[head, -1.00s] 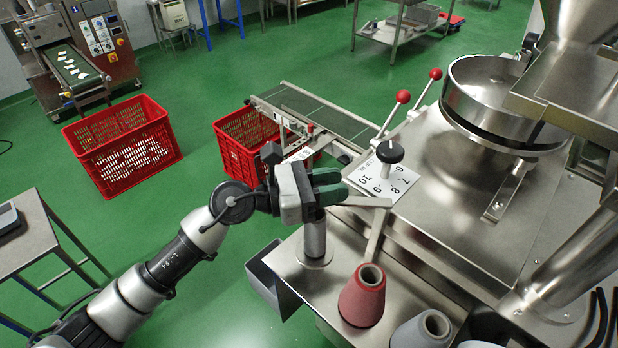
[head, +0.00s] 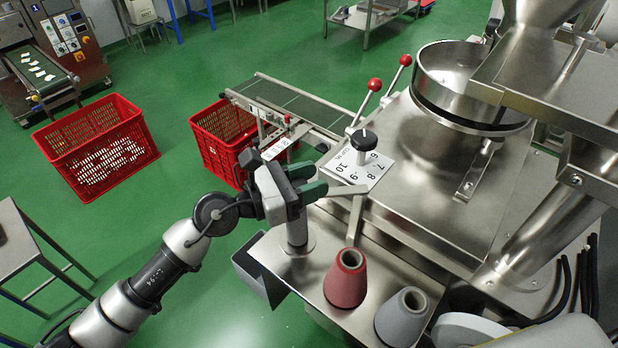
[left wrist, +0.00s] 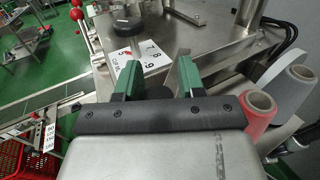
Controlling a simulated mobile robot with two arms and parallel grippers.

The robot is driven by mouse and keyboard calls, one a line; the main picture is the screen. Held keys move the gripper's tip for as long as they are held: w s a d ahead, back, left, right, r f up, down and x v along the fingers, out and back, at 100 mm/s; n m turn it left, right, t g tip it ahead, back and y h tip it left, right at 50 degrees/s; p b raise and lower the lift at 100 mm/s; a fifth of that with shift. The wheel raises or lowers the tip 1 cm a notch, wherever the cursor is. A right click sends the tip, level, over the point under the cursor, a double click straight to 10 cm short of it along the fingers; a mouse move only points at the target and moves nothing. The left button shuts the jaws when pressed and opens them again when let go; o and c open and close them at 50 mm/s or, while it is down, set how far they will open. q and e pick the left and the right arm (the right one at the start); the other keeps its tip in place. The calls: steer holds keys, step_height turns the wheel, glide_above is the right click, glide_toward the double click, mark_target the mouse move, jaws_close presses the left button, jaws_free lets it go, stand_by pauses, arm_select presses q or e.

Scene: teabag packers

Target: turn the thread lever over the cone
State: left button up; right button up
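The thread lever (head: 347,190) is a flat metal bar beside a metal strip that runs down toward the red cone (head: 346,277). My left gripper (head: 316,181) is at the bar's left end, above a short metal post (head: 297,233). Its green fingers are apart in the left wrist view (left wrist: 158,82). Whether the bar lies between them or touches them I cannot tell. The red cone stands upright below and right of the gripper, and also shows in the left wrist view (left wrist: 258,108). A grey cone (head: 402,316) stands to its right. My right gripper is not in view.
A black knob (head: 364,140) on a numbered plate (head: 368,178) is just beyond the bar. Two red-balled levers (head: 374,85) stand behind it. A steel bowl (head: 468,85) is at the right. A conveyor (head: 290,104) and red crates (head: 97,145) lie farther left.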

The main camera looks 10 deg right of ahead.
arm_select(q)
steer(key=shift+a+f, duration=0.1)
steer(key=shift+a, duration=0.35)
steer(key=b+v, duration=0.4)
steer(key=v, duration=0.6)
steer(key=shift+s, duration=0.1)
